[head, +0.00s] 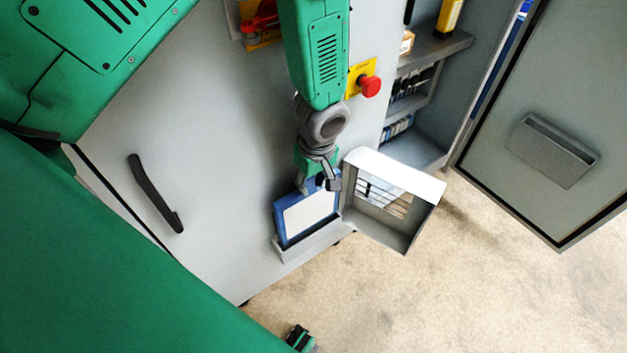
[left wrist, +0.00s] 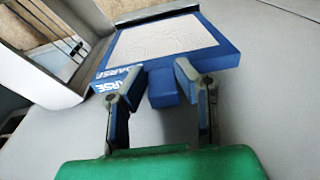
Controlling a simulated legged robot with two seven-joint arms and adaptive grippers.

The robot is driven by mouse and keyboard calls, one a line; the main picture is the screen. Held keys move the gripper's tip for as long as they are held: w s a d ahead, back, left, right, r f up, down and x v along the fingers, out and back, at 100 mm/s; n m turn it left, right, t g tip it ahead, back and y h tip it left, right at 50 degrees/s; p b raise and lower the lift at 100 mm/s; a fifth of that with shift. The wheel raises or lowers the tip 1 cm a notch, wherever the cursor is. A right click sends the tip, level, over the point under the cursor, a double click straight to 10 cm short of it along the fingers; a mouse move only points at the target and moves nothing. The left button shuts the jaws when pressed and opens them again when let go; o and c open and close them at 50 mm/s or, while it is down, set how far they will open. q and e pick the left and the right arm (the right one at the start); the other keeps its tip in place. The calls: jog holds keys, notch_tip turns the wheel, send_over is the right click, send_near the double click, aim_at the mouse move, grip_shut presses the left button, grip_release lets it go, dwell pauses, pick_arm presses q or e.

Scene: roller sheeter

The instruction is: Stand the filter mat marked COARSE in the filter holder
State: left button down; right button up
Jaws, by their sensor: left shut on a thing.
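The filter mat (head: 307,217) has a blue frame and a pale face. COARSE is printed on its edge in the left wrist view (left wrist: 190,38). It stands nearly upright against the grey cabinet front. The filter holder (head: 312,244) is a shallow grey tray low on that front. The mat's lower edge appears to be inside it, hidden behind its front wall; whether it touches the bottom cannot be told. My left gripper (head: 322,186) is shut on the mat's blue tab (left wrist: 162,88), at its upper edge. My right gripper is not in view.
An open grey box-like frame with slats (head: 383,212) juts out close right of the mat. A red stop button (head: 370,86) sits above. Shelves (head: 420,150) and an open door (head: 540,130) are at right. The floor (head: 400,300) is clear.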

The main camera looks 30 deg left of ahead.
pick_arm(q)
jog(key=shift+f, duration=0.2)
notch_tip(320, 180, down, 9)
jog(key=b, duration=0.6)
jog(key=shift+f, duration=0.15)
jog(key=c, duration=1.2)
grip_release()
jog(key=shift+o, duration=0.2)
dwell(0.7)
notch_tip(320, 180, up, 12)
jog(key=d, duration=0.1)
dwell(0.4)
